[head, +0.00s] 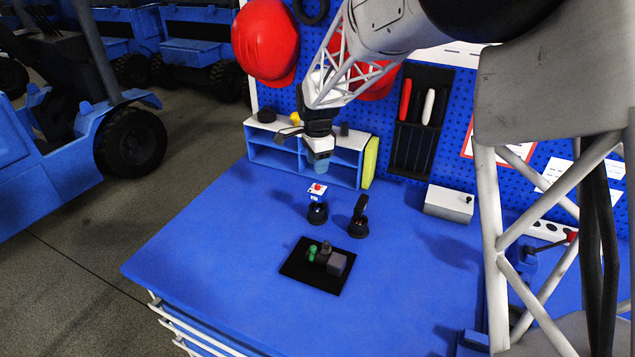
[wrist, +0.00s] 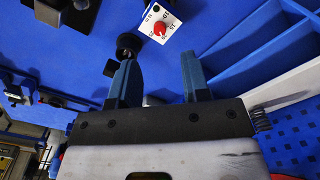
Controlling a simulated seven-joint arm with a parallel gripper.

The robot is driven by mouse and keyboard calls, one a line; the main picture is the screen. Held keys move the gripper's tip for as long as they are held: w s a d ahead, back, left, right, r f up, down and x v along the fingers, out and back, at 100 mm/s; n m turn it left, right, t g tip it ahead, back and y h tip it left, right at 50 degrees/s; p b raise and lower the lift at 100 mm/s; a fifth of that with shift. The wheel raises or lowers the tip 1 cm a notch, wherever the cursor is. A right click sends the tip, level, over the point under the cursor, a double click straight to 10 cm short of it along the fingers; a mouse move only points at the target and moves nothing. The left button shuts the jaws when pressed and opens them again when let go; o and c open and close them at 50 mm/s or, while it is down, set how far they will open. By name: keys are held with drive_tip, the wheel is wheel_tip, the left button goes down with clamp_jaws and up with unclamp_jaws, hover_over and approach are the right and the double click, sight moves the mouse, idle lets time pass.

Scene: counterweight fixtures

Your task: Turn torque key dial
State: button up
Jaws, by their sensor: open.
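The torque key dial is a small white panel with dark markings and a red knob (head: 317,189), on a round black stand (head: 317,213) near the middle of the blue bench. In the wrist view the dial (wrist: 160,29) is tilted, beyond the fingertips and between their lines. My gripper (head: 319,166) hangs above and slightly behind the dial in the head view, apart from it. In the wrist view its two blue fingers (wrist: 160,78) are spread with nothing between them.
A second black stand (head: 359,217) is just right of the dial. A black mat (head: 310,280) with a green piece and grey block lies in front. A blue shelf (head: 275,155) stands behind, and a white box (head: 449,203) at right. The bench's front left is clear.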

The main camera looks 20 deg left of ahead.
sight(317, 186)
drive_tip(key=shift+f, duration=3.55)
drive_tip(key=shift+c, duration=0.3)
clamp_jaws()
